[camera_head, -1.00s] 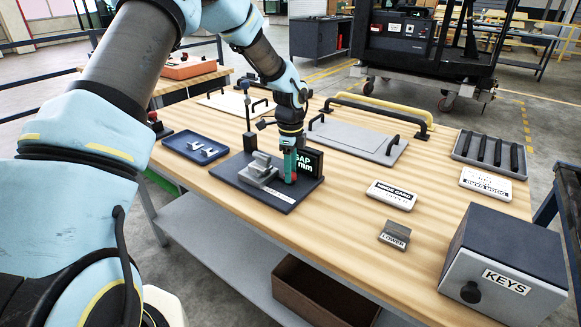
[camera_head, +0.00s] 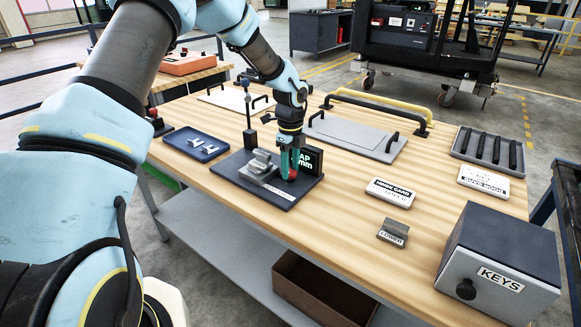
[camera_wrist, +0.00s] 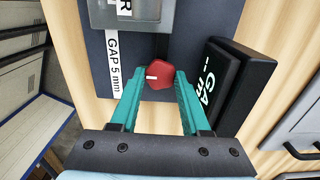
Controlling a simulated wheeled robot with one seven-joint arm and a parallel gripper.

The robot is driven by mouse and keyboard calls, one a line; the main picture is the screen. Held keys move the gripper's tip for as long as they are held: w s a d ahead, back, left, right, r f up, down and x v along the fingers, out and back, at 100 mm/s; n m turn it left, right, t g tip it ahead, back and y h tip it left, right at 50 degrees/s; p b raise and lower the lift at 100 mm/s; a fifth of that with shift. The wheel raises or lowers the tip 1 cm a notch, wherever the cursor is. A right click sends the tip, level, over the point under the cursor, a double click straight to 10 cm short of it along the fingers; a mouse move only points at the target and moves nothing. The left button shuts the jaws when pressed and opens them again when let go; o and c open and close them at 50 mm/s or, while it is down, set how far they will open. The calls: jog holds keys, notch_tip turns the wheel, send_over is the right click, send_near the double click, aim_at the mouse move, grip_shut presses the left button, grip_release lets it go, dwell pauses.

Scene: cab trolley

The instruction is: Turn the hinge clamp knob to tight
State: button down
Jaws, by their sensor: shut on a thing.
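The red clamp knob (camera_wrist: 159,75) is a faceted knob with a white mark on its near left face, on the dark base plate (camera_wrist: 185,25). My gripper (camera_wrist: 156,84) has its two green fingers on either side of the knob, shut on it. In the head view my gripper (camera_head: 289,175) points down at the base plate (camera_head: 229,165), and a bit of the red knob (camera_head: 292,175) shows by the fingers. A grey metal hinge block (camera_head: 259,169) sits left of the knob. How tight the knob is cannot be told.
A black gap display (camera_wrist: 236,85) stands close to the right of my fingers. A blue tray (camera_head: 196,144) lies left of the plate, a grey panel with black handles (camera_head: 350,133) behind it. A grey KEYS box (camera_head: 500,260) stands at right.

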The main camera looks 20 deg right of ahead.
aim_at(291, 171)
jog(key=shift+c, duration=1.9)
grip_release()
notch_tip(291, 171, up, 11)
jog(key=b, duration=0.2)
jog(key=shift+f, duration=0.1)
